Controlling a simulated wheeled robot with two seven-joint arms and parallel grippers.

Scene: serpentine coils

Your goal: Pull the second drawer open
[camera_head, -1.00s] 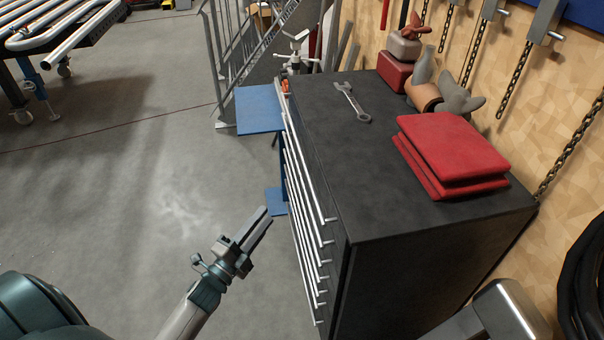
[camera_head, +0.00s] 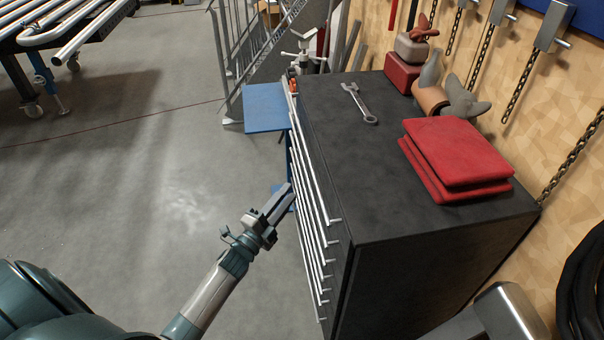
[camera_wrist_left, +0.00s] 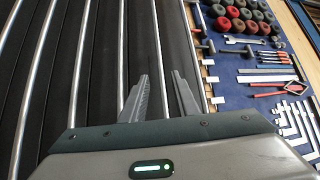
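The black drawer cabinet (camera_head: 430,240) stands right of centre, with a stack of long silver bar handles down its front. The second drawer's handle (camera_head: 326,235) is just below the top one. All drawers look shut. My left gripper (camera_head: 289,191) is in front of the cabinet's face, its fingers pointing at the handles. In the left wrist view the left gripper (camera_wrist_left: 159,76) has its fingers apart with nothing held. The second handle (camera_wrist_left: 154,35) runs in line with the gap between the fingertips. Contact cannot be told. My right gripper is out of view.
A wrench (camera_head: 359,103) and folded red cloths (camera_head: 456,158) lie on the cabinet top. A blue platform (camera_head: 264,108) stands beyond the cabinet. Tools hang on the wall behind. A blue tool-covered surface (camera_wrist_left: 235,80) shows in the wrist view.

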